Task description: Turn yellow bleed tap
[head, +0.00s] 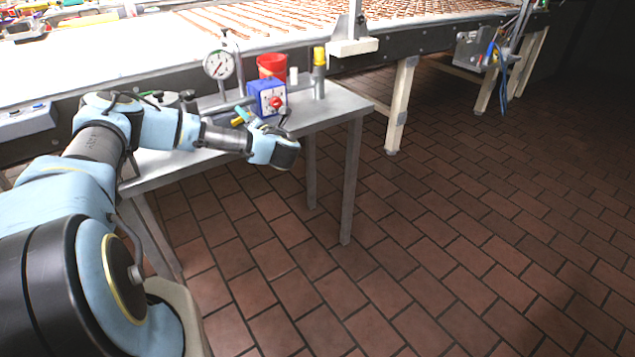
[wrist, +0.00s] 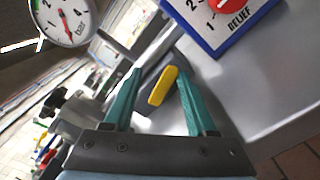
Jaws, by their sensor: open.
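The yellow bleed tap (wrist: 162,86) shows in the wrist view as a short yellow lever, tilted, on a grey body. In the head view a small bit of yellow (head: 237,122) shows beside my gripper. My gripper (wrist: 156,76) has teal fingers, spread apart, one on each side of the yellow lever in the picture. A gap shows between the lever and the left finger; the right finger is close to it, and I cannot tell if they touch. In the head view my gripper (head: 246,114) is partly hidden by my wrist.
A blue box with a red dial (head: 276,103), marked RELIEF in the wrist view, stands close by. A pressure gauge (head: 218,65), a red cup (head: 271,66) and a yellow-capped post (head: 319,57) are behind. The metal table's (head: 345,104) right end is clear.

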